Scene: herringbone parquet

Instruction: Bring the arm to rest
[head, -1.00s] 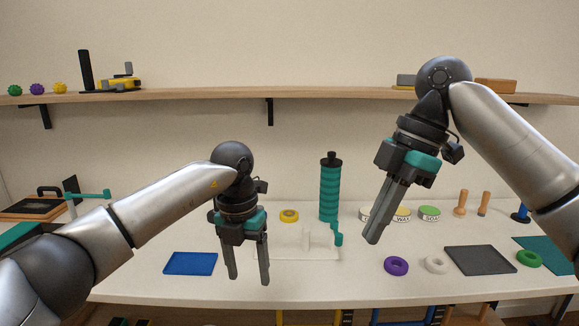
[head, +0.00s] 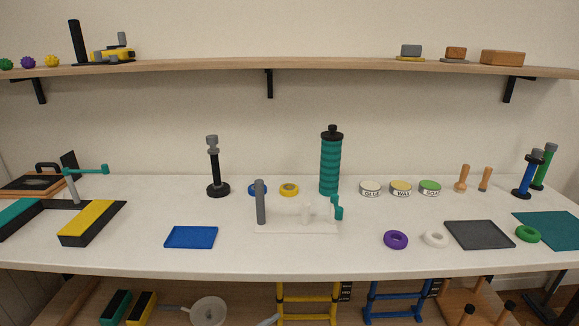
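Neither of my arms nor their grippers shows in the head view now. The white workbench (head: 350,264) is seen whole across the picture, with nothing of mine in front of it. Whether my grippers are open or shut is hidden, as they are outside the picture.
On the bench are a blue mat (head: 191,237), a white stand (head: 290,224) with a grey post, a teal ribbed cylinder (head: 330,165), a purple ring (head: 396,240), a dark grey mat (head: 478,235) and tins (head: 400,188). A wooden shelf (head: 300,66) runs above. The bench's front middle is clear.

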